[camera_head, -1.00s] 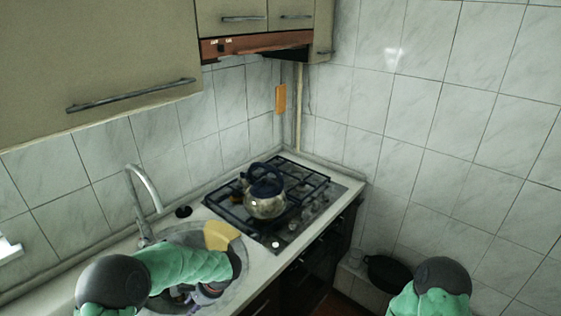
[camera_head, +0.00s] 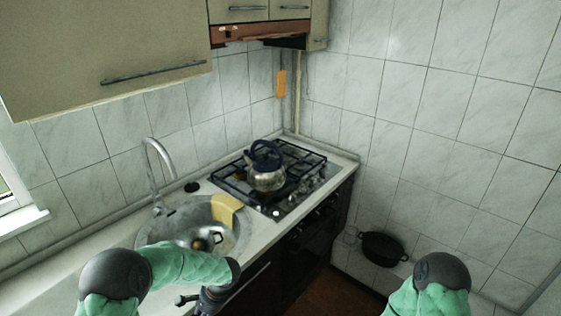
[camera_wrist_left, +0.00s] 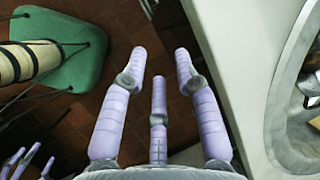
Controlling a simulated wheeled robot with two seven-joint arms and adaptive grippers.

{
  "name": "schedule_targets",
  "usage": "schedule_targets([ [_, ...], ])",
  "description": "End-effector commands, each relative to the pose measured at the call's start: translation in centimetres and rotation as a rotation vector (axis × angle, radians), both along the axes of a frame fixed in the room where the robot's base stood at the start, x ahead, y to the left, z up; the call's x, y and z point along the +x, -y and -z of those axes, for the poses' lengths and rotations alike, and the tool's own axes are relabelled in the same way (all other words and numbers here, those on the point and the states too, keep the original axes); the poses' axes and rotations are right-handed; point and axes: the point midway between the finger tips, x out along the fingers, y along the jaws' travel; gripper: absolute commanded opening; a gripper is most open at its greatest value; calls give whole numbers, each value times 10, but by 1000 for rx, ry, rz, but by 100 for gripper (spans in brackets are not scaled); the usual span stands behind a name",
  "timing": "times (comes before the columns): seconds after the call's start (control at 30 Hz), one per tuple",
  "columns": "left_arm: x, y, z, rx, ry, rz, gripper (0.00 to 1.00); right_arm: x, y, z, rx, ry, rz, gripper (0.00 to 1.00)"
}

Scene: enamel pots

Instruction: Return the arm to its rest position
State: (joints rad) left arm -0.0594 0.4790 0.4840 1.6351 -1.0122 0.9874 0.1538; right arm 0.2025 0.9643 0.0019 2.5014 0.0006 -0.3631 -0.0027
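My left arm (camera_head: 185,264) comes in low at the left of the head view, bent in front of the counter's edge. My left gripper (camera_wrist_left: 160,65) shows in the left wrist view with its lilac fingers spread and nothing between them. It hangs over the brown tiled floor beside the counter. In the head view its fingers are hardly visible. My right arm (camera_head: 428,290) shows only as a dark joint and green sleeve at the bottom right. Lilac fingers at the lower left of the wrist view (camera_wrist_left: 25,160) seem to be my right gripper's, cut off by the frame.
The counter edge (camera_wrist_left: 232,85) is close to my left gripper's right. The round sink (camera_head: 165,228) holds a shiny lid-like thing with a brown knob (camera_head: 200,243). A kettle (camera_head: 267,170) stands on the gas hob (camera_head: 310,160). A black pot (camera_head: 383,247) is low by the right wall.

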Motion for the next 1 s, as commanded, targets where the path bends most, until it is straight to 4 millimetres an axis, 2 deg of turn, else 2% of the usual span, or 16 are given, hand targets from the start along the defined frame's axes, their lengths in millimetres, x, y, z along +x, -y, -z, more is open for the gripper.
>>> schedule_targets([
  [0.23,-36,32,56,-171,-52,-49,31,-1,0,13,0,-2,-1,76],
  [0.37,-67,60,96,-310,-86,-112,31,-1,0,24,0,-2,-1,76],
  [0.5,-114,103,149,-514,-108,-264,31,-1,0,43,0,-2,-1,76],
  [0.6,-142,130,178,-634,-91,-409,31,-2,0,56,0,-2,-1,76],
  [0.7,-164,147,201,-712,-51,-565,31,-2,0,69,0,-2,-1,76],
  [0.83,-185,153,224,-746,20,-746,31,-2,0,82,1,-3,-1,76],
  [1.0,-201,146,240,-729,99,-889,31,-2,0,91,1,-3,-1,76],
])
